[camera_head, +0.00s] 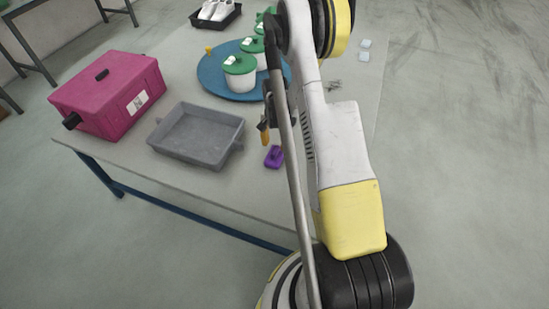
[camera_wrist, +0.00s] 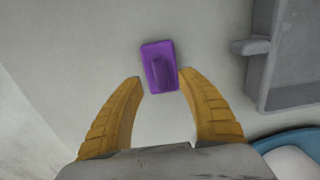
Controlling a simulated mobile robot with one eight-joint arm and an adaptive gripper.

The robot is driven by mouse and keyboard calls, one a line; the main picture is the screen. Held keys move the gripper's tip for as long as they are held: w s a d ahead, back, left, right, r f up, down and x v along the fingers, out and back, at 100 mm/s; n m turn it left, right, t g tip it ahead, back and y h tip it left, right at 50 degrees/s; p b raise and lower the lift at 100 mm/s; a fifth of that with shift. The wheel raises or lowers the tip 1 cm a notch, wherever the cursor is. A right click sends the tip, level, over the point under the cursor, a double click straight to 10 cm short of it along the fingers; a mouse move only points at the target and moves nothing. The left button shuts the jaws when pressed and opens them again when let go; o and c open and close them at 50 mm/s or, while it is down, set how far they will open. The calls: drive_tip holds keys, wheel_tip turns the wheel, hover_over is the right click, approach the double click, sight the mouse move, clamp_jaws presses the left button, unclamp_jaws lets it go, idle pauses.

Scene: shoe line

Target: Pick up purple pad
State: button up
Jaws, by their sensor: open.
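The purple pad (camera_head: 274,157) lies on the table, between the grey tray and my arm in the head view. It has a raised grip on top. In the head view my gripper (camera_head: 264,132) shows only partly beside the arm, above the pad in the picture; the arm hides the rest.
The empty grey tray (camera_head: 237,133) is left of the pad; its handle (camera_wrist: 250,46) shows at right in the wrist view. A magenta box (camera_head: 125,75) stands further left. A blue round tray (camera_head: 212,84) holds white pots with green lids (camera_head: 239,63). Bare table surrounds the pad.

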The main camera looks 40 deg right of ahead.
sight(275, 150)
drive_tip(key=f+b, duration=0.1)
drive_tip(key=f, duration=0.1)
drive_tip(key=f+b, duration=0.2)
drive_tip(key=f, duration=0.1)
drive_tip(key=shift+w+d+f, duration=0.15)
drive_tip(key=shift+d, duration=0.05)
clamp_jaws()
